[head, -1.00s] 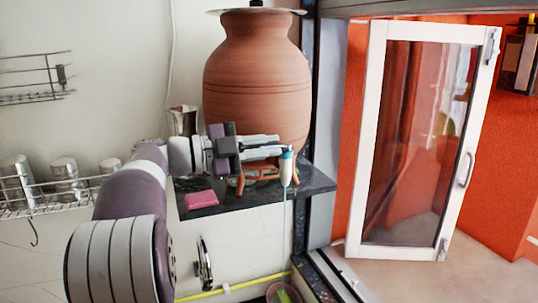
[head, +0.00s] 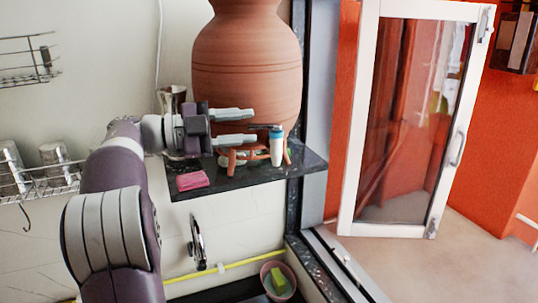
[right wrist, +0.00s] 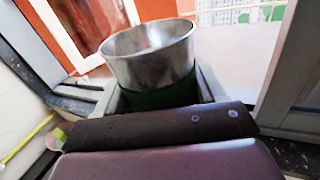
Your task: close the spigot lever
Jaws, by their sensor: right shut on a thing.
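The terracotta clay waterpot (head: 247,62) stands on a low reddish stand (head: 240,157) on a dark stone shelf (head: 225,182). The white and blue spigot (head: 277,148) sits at the pot's lower front. A small dark lever-like piece (head: 263,127) shows at its top, too small to tell its exact position. My left gripper (head: 254,127) is open, its two fingers pointing right in front of the pot, with tips just left of the spigot; contact cannot be told. In the right wrist view my right gripper (right wrist: 160,95) is shut on a metal cup (right wrist: 150,58) with a green band.
A pink sponge (head: 192,180) lies on the shelf's left end. Another metal cup (head: 172,98) stands behind my left wrist. Below are a yellow hose (head: 235,265) and a round pot (head: 278,277). A wire rack (head: 45,182) is at left, a glazed door (head: 410,120) at right.

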